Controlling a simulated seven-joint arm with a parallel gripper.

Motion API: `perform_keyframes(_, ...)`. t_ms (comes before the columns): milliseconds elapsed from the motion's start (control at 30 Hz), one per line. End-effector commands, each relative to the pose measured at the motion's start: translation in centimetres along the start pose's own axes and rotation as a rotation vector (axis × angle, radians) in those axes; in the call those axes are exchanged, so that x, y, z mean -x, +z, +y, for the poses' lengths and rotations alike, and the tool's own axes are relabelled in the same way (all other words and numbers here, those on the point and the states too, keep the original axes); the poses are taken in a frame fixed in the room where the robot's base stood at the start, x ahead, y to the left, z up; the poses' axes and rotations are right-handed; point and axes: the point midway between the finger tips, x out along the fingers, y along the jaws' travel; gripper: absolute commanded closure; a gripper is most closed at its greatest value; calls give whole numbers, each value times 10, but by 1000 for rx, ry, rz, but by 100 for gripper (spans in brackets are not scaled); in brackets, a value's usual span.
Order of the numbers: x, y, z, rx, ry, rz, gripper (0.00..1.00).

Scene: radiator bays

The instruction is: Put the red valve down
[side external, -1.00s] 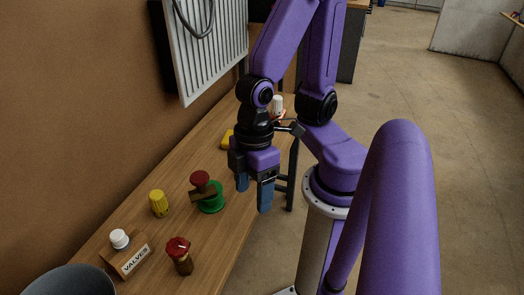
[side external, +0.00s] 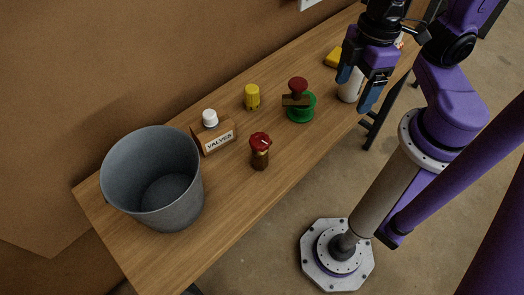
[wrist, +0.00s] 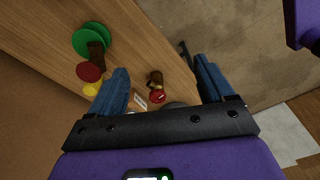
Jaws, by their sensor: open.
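One red-capped valve (side external: 260,142) with a brown body stands upright on the bench, in front of the wooden VALVES block. A second red valve (side external: 298,84) has a brown crosspiece and rests on or against a green round piece (side external: 301,112); I cannot tell which. My gripper (side external: 357,93) is open and empty above the bench, to the right of the green piece. In the wrist view, the brown-bodied valve's red cap (wrist: 157,97) shows between my spread fingers (wrist: 161,66), well beyond them. The other valve's red knob (wrist: 88,72) lies left of the left finger.
The VALVES block (side external: 217,138) carries a white cap, with a grey bucket (side external: 190,190) left of it. A yellow cap (side external: 252,97) stands behind. A white cylinder (side external: 349,90) shows between my fingers in the side view. The bench (side external: 235,215) is clear at its front edge.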

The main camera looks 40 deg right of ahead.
Motion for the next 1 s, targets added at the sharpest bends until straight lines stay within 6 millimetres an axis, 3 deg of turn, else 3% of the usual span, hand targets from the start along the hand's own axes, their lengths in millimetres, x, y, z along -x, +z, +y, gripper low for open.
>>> perform_keyframes(200,-57,-69,6,-59,-24,110,19)
perform_keyframes(433,-108,-124,22,-131,18,235,19)
perform_keyframes(633,-129,-144,33,-163,61,298,19)
perform_keyframes(1000,-147,-153,37,-168,71,310,19)
